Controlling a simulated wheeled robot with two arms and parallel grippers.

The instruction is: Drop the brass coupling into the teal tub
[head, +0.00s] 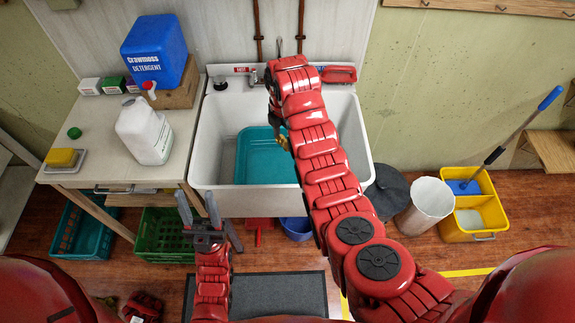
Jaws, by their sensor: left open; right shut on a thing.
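The teal tub (251,160) sits inside the white sink basin, its right part hidden behind my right arm. My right gripper (281,136) hangs over the tub's upper right area, mostly hidden by its own arm. It is shut on the brass coupling (283,142), of which only a small yellowish part shows. The coupling appears to be above the tub; its exact height is hard to tell. My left gripper (199,208) is open and empty, in front of the sink's left side.
The white sink (354,132) has a tap at its back edge. A worktop (105,138) at left holds a white jug (145,132) and a blue detergent container (155,50). A yellow mop bucket (471,207) and a white bin (427,203) stand right.

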